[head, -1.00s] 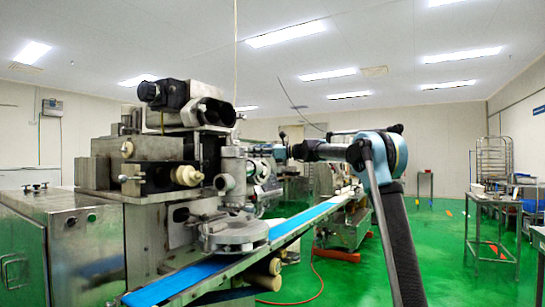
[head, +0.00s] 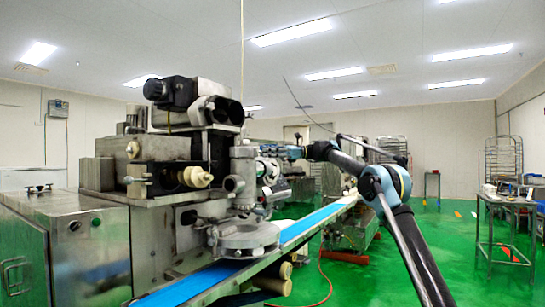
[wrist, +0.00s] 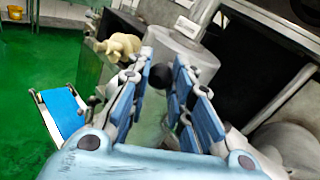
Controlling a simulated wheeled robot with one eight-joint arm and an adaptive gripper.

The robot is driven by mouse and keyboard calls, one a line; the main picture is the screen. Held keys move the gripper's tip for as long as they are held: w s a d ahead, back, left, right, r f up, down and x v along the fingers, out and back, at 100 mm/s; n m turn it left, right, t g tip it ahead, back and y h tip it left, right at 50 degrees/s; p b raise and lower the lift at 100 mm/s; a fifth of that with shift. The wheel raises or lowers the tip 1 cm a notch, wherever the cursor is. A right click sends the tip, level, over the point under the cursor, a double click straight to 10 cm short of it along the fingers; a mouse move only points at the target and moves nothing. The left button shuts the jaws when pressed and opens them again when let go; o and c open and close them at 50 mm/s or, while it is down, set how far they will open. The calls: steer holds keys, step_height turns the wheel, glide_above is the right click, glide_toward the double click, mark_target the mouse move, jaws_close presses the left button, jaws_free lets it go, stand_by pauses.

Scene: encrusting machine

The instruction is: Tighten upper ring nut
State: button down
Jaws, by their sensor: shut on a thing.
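The upright metal fitting on the front of the machine stands above the blue belt in the head view, with a collar that looks like the upper ring nut (head: 243,152) near its top. My gripper (head: 268,168) is just right of this fitting. In the wrist view my gripper (wrist: 172,92) has its two blue padded fingers closed around a small dark round knob (wrist: 160,76). A grey metal cylinder (wrist: 182,48) is right beyond the fingertips. Whether the knob belongs to the ring nut cannot be told.
The blue conveyor belt (head: 312,221) runs diagonally under the fitting, with a round metal disc (head: 245,238) above its near part. Cream knobs (head: 195,177) stick out of the machine at left. Green floor (head: 400,270) is open at right, before a metal table (head: 505,200).

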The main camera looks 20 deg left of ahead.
steer(key=shift+w+d, duration=0.1)
steer(key=shift+w, duration=0.15)
stand_by(0.4)
steer(key=c, duration=1.4)
jaws_free()
steer(key=shift+d, duration=0.1)
steer(key=v, duration=1.2)
steer(key=shift+w, duration=0.2)
steer(key=shift+f, duration=0.1)
